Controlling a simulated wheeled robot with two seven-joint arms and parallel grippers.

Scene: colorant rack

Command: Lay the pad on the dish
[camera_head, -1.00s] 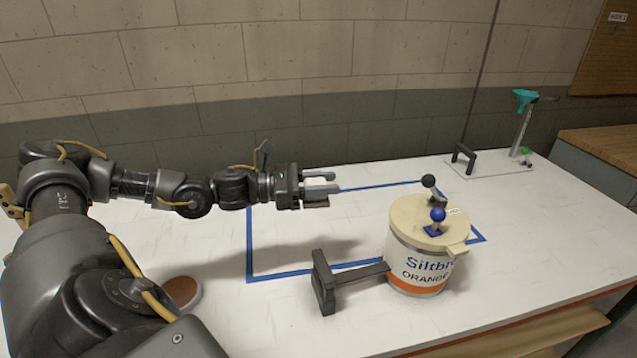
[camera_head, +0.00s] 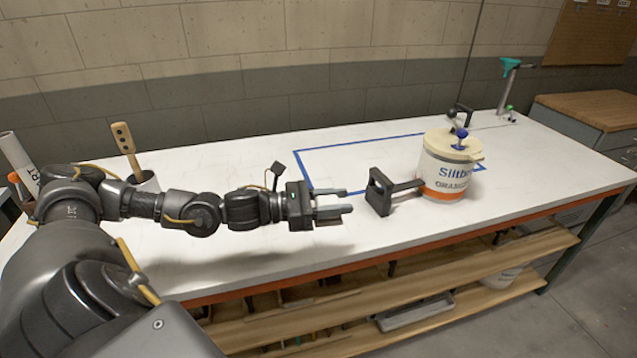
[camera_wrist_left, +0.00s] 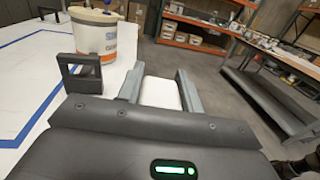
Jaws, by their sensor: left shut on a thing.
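My left gripper (camera_head: 348,212) is shut on a thin flat pad, held above the white table near its front edge, left of the pail. In the left wrist view the pad (camera_wrist_left: 160,93) shows as a pale piece between the two fingers. In the head view only a thin brownish edge of it (camera_head: 328,223) shows under the fingers. I cannot make out the dish in either view now; my left arm covers part of the table at the left. My right gripper is not in view.
The white pail (camera_head: 443,177) with cream lid stands at the right, a black handle piece (camera_head: 380,192) beside it. Blue tape (camera_head: 345,142) marks a rectangle. A cup (camera_head: 148,184) with a wooden-handled tool stands behind my arm. A teal-topped stand (camera_head: 509,82) is at the far right.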

